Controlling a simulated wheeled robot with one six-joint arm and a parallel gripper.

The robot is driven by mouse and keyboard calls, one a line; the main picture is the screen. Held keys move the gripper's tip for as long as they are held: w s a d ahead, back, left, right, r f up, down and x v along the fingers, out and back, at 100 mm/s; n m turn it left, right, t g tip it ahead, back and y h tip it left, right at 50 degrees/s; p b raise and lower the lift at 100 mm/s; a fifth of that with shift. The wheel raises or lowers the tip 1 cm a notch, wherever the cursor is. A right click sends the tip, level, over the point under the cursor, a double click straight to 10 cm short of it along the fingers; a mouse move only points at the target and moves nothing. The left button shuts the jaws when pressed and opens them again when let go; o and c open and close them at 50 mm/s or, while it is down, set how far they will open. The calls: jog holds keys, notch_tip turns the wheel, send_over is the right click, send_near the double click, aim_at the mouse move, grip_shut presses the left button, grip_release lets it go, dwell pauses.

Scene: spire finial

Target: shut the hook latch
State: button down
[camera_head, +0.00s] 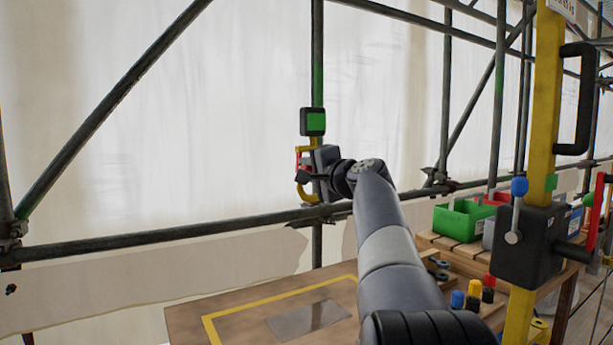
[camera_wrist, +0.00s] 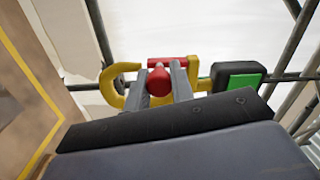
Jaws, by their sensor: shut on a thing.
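The hook latch has a yellow hook (camera_head: 301,191) on the upright scaffold pole, below a black block with a green face (camera_head: 313,122). In the wrist view the curved yellow hook (camera_wrist: 107,85) is on the left and the green-faced black block (camera_wrist: 237,80) is on the right. My gripper (camera_wrist: 159,76) is shut on the red handle (camera_wrist: 158,81) of the latch, with one grey finger on each side of it. In the head view my gripper (camera_head: 305,174) covers part of the latch. Whether the hook is engaged on anything cannot be told.
A horizontal scaffold tube (camera_head: 160,233) runs just below the latch. A wooden board with a yellow outline and a grey plate (camera_head: 305,318) is below. At right are a green bin (camera_head: 465,222), a yellow post (camera_head: 543,100) and a dark box with a blue-knobbed lever.

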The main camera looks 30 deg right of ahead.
jog(key=shift+d+n, duration=0.1)
jog(key=shift+n, duration=0.2)
jog(key=c, duration=1.2)
grip_release()
jog(key=s+b, duration=0.1)
jog(key=s, duration=0.9)
jog(key=shift+s+d+b, duration=0.2)
jog(key=shift+s+b, duration=0.15)
jog(key=shift+s, duration=0.05)
jog(key=shift+w, duration=0.1)
jog(key=w, duration=0.5)
jog(key=w+p, duration=0.1)
jog(key=w, duration=0.4)
jog(key=shift+w+a+p, duration=0.2)
jog(key=shift+w+p, duration=0.1)
jog(key=shift+w, duration=0.05)
